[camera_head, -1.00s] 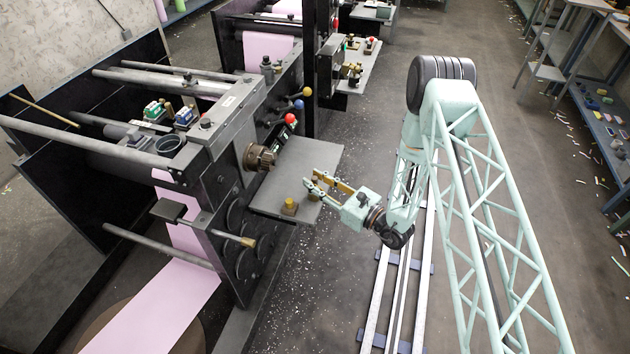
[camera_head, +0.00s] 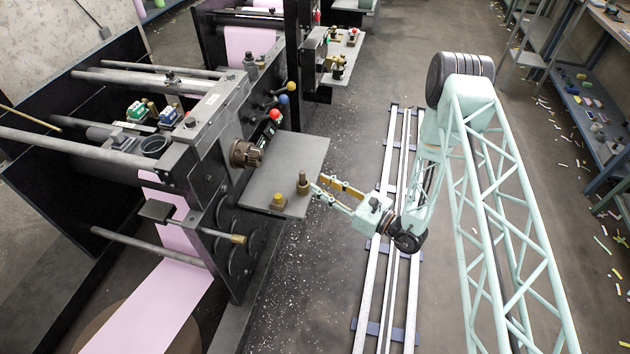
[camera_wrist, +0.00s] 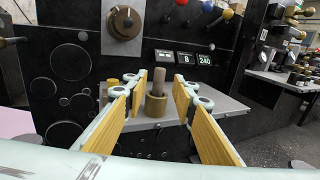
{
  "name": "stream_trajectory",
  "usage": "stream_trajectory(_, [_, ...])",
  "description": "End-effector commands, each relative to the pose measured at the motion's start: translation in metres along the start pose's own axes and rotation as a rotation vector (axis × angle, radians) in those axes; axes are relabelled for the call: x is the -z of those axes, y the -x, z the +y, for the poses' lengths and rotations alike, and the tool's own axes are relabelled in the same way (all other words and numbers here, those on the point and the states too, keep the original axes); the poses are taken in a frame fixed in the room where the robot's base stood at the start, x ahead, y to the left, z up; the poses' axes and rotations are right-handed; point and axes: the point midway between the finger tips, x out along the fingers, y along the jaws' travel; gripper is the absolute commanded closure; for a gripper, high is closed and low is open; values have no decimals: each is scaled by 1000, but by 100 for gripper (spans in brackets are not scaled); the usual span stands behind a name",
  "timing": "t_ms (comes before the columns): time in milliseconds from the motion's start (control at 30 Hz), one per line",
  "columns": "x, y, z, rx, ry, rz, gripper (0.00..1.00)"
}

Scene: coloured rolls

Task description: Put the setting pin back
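The setting pin (camera_head: 303,182) stands upright near the right edge of a grey shelf (camera_head: 289,160) on the press. In the wrist view it is a grey shaft (camera_wrist: 158,80) in a wider brass base (camera_wrist: 156,106); whether that base is part of the pin or a holder I cannot tell. My gripper (camera_head: 319,184) is open and empty, just right of the pin at the shelf's edge. In the wrist view its two yellow-padded fingers (camera_wrist: 159,92) are spread, with the pin in the gap ahead, touching neither.
A short brass block (camera_head: 279,200) sits on the shelf left of the pin. A round brown knob (camera_head: 245,154) and coloured ball levers (camera_head: 284,99) project from the press behind the shelf.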

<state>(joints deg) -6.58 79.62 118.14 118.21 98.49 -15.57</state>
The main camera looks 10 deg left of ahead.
Motion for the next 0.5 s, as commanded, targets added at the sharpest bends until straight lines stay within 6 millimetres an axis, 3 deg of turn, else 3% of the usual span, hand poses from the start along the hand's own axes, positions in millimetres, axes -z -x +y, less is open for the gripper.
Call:
stream_trajectory(200, [0,20,-1,2,1,0,75])
stream_trajectory(500, [0,32,0,0,0,-1,75])
